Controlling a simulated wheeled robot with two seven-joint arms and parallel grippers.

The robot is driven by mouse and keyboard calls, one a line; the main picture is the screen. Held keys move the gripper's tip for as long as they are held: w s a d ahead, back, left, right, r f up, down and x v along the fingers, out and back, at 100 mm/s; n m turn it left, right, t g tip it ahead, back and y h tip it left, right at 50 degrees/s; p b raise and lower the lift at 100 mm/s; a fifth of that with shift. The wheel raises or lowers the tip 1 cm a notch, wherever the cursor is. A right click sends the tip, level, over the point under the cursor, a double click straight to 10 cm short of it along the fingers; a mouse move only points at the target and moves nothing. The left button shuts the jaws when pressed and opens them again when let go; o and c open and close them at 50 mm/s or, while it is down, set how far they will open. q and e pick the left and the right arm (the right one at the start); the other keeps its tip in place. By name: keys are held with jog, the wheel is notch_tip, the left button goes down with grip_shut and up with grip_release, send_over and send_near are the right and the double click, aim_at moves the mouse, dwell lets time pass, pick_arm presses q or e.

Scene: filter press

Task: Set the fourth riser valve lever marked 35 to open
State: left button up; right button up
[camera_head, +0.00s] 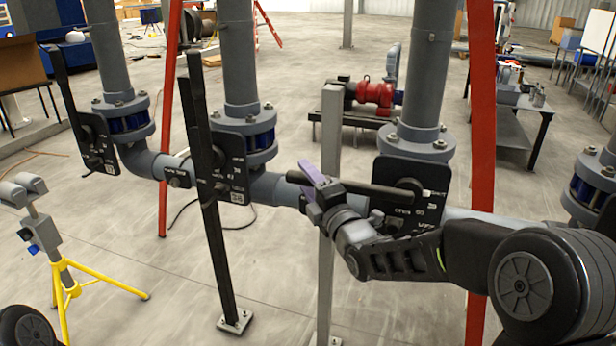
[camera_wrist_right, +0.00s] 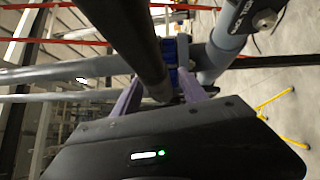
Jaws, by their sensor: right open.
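A black valve lever (camera_head: 366,190) lies nearly level across the riser right of centre, in front of its black marked plate (camera_head: 425,185). The number on that plate is too small to read surely. My right gripper (camera_head: 311,182) is at the lever's left end, with its purple fingers open on either side of the bar. In the right wrist view the dark lever (camera_wrist_right: 122,38) runs between the two fingers (camera_wrist_right: 160,95). Whether the fingers touch it cannot be told. My left gripper is not in view.
Two risers to the left carry upright black levers, one at the far left (camera_head: 65,95). Another riser (camera_head: 588,180) is cut off at the right edge. A grey post (camera_head: 328,240), red poles (camera_head: 481,120) and a yellow tripod (camera_head: 65,280) stand nearby.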

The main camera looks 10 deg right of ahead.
grip_shut()
dwell(0.6)
dwell(0.9)
